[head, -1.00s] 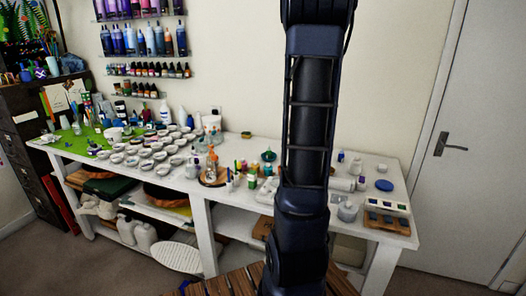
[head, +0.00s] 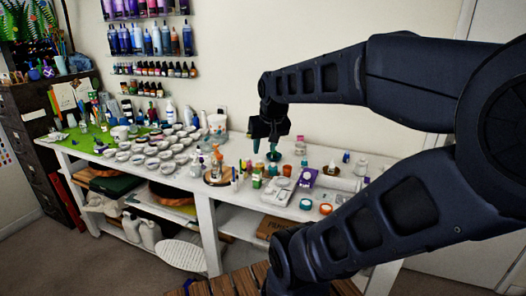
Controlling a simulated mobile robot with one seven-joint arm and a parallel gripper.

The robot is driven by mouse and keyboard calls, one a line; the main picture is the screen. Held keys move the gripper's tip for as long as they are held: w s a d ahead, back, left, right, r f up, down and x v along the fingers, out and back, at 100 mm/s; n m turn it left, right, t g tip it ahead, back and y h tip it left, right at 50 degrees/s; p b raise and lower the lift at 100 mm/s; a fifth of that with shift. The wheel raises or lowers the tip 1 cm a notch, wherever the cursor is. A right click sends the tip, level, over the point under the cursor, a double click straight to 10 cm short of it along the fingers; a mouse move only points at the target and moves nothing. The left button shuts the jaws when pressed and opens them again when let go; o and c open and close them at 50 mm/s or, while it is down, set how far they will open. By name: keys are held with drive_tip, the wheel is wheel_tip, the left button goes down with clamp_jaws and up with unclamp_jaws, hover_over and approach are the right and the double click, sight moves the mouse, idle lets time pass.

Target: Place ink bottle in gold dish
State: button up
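My gripper (head: 265,146) hangs pointing down over the back middle of the white table. Its two fingertips look apart, with nothing clear between them. A teal container (head: 273,157) shows just below the fingers; I cannot tell whether they touch it. Several small bottles (head: 257,179) stand on the table in front of the gripper; which one is the ink bottle I cannot tell. A round brown-gold dish (head: 208,181) lies left of them with an orange-topped bottle on it; it is too small to be sure that it is the gold dish.
Many small white cups (head: 165,155) crowd the table's left half. Wall shelves with bottles (head: 152,69) hang behind. My arm covers the table's right end.

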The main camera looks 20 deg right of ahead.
drive_tip(key=s+a, duration=0.1)
drive_tip(key=s+a+n, duration=0.1)
drive_tip(key=s, duration=0.1)
drive_tip(key=shift+f, duration=0.1)
